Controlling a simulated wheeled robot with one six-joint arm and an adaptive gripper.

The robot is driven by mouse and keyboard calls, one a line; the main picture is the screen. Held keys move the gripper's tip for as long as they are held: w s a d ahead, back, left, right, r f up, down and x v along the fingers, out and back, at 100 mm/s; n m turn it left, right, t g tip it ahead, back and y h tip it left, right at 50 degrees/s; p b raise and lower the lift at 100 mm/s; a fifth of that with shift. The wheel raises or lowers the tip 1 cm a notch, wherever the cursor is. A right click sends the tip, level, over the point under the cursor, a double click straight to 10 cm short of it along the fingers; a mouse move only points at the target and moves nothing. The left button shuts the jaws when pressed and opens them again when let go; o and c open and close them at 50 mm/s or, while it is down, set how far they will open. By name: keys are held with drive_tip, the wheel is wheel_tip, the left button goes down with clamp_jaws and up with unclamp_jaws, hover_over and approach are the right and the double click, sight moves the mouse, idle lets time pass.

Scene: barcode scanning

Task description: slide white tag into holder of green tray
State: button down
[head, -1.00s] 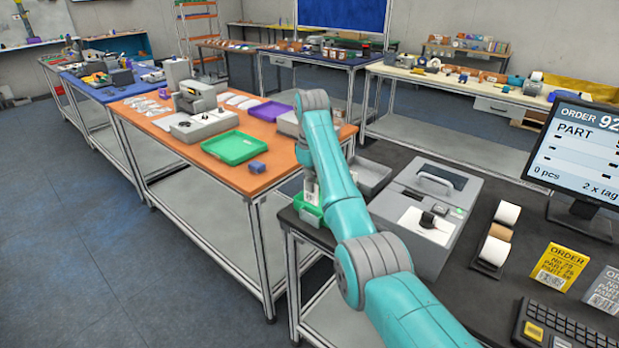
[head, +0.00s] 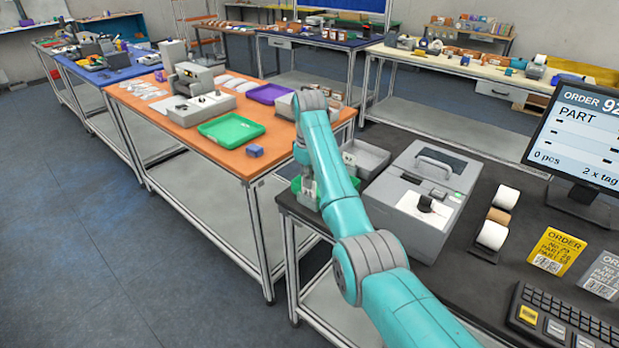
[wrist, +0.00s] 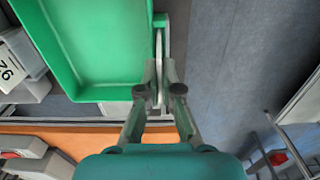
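The green tray (wrist: 95,45) stands at the near dark bench's left edge; in the head view its green side (head: 297,186) shows partly behind my arm. A narrow green holder (wrist: 165,20) runs along the tray's right wall in the wrist view. The white tag (wrist: 159,50) shows edge-on as a thin strip between my fingertips, right beside that wall and lined up with the holder. My gripper (wrist: 160,75) is shut on the tag, low at the tray's side. I cannot tell how deep the tag sits in the holder.
A grey bin (head: 366,158) stands behind the tray, and a grey printer (head: 425,190) stands to its right. Another green tray (head: 231,131) and a purple tray (head: 268,93) lie on the orange table (head: 150,104). Open floor lies left of the bench.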

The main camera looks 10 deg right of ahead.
drive_tip(key=c, duration=1.2)
unclamp_jaws()
drive_tip(key=shift+c, duration=0.2)
